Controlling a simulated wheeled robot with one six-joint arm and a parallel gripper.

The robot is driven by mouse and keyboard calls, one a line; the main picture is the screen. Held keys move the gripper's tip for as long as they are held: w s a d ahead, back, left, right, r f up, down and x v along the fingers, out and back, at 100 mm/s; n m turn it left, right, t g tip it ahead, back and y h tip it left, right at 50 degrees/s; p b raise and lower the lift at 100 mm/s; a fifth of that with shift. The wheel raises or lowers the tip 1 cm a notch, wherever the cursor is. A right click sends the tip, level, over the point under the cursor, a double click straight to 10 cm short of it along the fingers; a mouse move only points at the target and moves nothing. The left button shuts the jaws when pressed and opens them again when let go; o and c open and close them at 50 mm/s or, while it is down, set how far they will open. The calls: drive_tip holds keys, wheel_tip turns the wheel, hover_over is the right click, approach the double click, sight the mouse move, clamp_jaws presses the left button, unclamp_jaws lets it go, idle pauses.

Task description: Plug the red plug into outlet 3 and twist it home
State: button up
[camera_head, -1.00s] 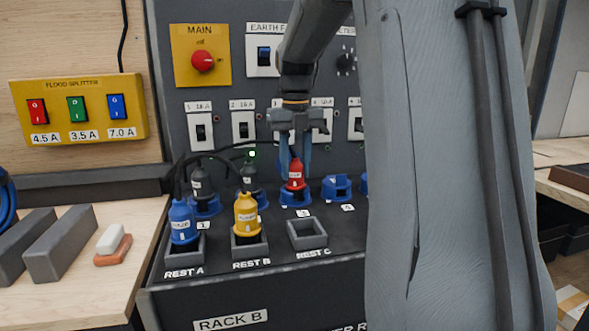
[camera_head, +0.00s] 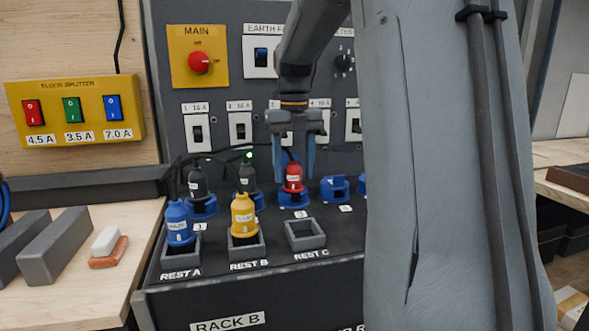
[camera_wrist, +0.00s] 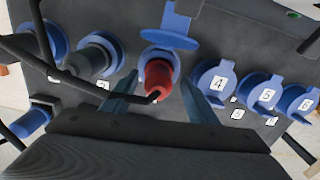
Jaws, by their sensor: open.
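The red plug (camera_head: 293,178) stands upright in the blue outlet 3 (camera_head: 294,199), in the row on the rack's top. In the wrist view the red plug (camera_wrist: 157,79) sits in the ring of the blue outlet (camera_wrist: 168,40), whose lid is swung back. My gripper (camera_head: 295,172) is open, pointing down over the red plug, its fingertips on either side and apart from it. In the wrist view the fingers of my gripper (camera_wrist: 160,95) show left and right of the plug. A dark cable runs from the plug to the left.
Black plugs (camera_head: 247,179) fill the outlets to the left. Outlet 4 (camera_head: 335,188) to the right is empty. A blue plug (camera_head: 179,222) and a yellow plug (camera_head: 243,215) stand in rests A and B. Rest C (camera_head: 305,234) is empty. Dark cables cross behind the plugs.

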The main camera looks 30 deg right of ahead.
drive_tip(key=shift+r, duration=3.95)
